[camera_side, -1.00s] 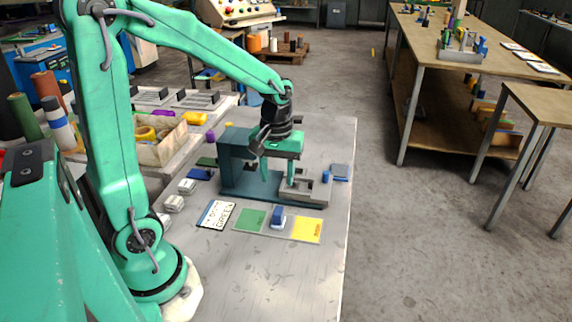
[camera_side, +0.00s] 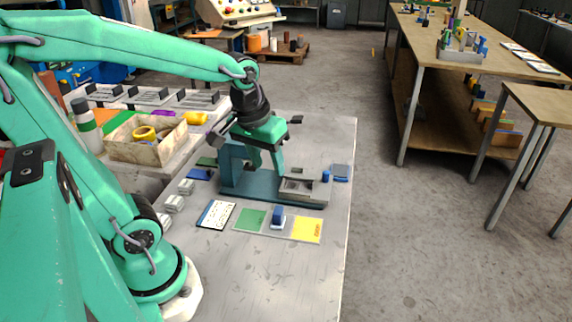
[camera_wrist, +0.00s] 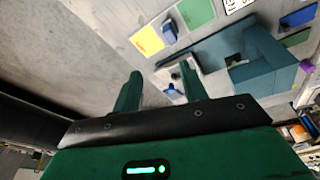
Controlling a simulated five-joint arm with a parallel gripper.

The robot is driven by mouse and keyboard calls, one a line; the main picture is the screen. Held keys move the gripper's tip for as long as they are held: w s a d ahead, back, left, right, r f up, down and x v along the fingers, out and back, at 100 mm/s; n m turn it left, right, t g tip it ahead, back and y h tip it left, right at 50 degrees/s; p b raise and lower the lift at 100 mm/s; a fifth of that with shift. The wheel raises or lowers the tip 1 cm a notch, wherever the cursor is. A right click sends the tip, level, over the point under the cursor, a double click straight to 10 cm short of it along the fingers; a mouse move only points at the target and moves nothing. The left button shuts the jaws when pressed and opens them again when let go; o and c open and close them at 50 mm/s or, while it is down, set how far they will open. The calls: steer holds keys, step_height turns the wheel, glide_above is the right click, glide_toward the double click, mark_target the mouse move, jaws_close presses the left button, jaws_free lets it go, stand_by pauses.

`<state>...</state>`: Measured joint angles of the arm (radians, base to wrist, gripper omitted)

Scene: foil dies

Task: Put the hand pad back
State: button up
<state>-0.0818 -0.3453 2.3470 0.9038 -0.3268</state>
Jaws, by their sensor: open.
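The likely hand pad is a small white block with a blue grip (camera_side: 278,217), standing upright between a green sheet (camera_side: 251,219) and a yellow sheet (camera_side: 307,229); its blue top shows in the wrist view (camera_wrist: 169,31). My gripper (camera_side: 267,164) is open and empty, above the teal press (camera_side: 262,190), behind and apart from that block. The press has a grey bed (camera_side: 304,190) at its right end. In the wrist view my gripper (camera_wrist: 160,75) has its two green fingers spread, with part of the press bed beyond them.
A lettered card (camera_side: 216,214) lies left of the green sheet. Small grey-white blocks (camera_side: 174,203) stand at the bench's left. The front of the bench is clear.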

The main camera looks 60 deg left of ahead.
steer(key=s+d+r+m+t, duration=0.2)
steer(key=s+r+m, duration=0.2)
steer(key=s, duration=0.1)
steer(key=shift+s+d+m+t, duration=0.15)
steer(key=shift+s+m+t, duration=0.15)
steer(key=shift+t, duration=0.1)
